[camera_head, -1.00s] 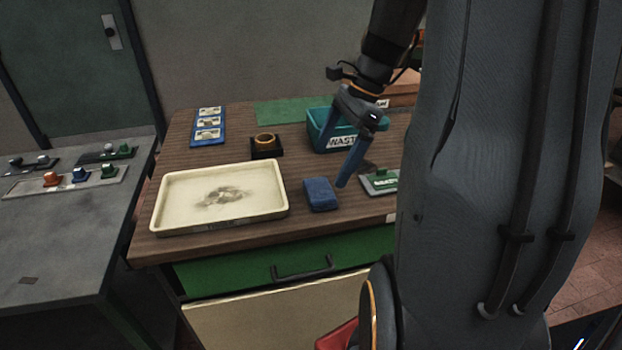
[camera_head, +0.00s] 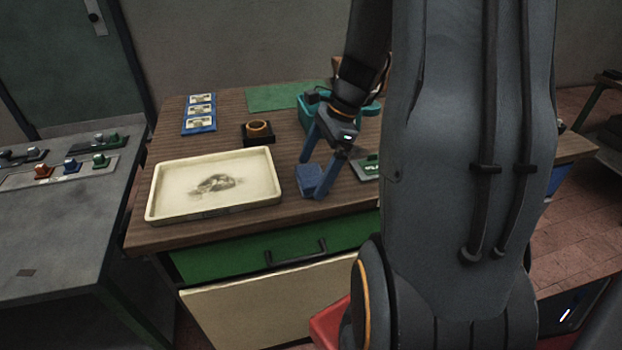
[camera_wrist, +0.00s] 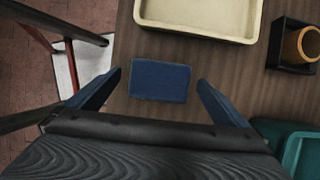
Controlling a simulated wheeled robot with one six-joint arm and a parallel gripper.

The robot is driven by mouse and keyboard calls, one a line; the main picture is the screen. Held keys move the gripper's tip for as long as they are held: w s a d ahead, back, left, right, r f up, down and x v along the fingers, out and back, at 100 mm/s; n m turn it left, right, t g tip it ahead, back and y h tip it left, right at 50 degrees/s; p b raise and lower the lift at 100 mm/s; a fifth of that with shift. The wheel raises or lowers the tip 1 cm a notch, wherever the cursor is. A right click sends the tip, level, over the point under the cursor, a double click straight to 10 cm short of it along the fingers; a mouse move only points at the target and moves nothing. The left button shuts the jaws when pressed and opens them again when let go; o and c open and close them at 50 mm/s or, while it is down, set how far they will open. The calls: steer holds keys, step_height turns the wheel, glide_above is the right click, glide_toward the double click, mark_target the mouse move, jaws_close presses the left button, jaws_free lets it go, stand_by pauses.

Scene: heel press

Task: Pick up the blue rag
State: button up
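The blue rag (camera_head: 309,180) is a small folded pad lying on the brown wooden table, just right of the cream tray. In the wrist view the rag (camera_wrist: 160,80) lies between and a little beyond my two blue fingertips, with a gap on each side. My gripper (camera_head: 311,178) is open and reaches down over the rag in the head view, one finger on its far side and one on its near right side. The gripper (camera_wrist: 159,80) also shows open and empty in the wrist view. Whether the fingertips touch the table cannot be told.
The cream tray (camera_head: 262,198) with a dark smudge stands left of the rag. Behind are a black holder with a brass ring (camera_head: 258,131), a blue card strip (camera_head: 200,126) and a teal waste bin (camera_head: 306,103). A green-labelled plate (camera_head: 364,168) lies to the right.

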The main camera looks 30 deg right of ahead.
mark_target(314, 174)
steer(key=c, duration=1)
steer(key=shift+r, duration=0.1)
step_height(314, 174, up, 10)
steer(key=b, duration=0.1)
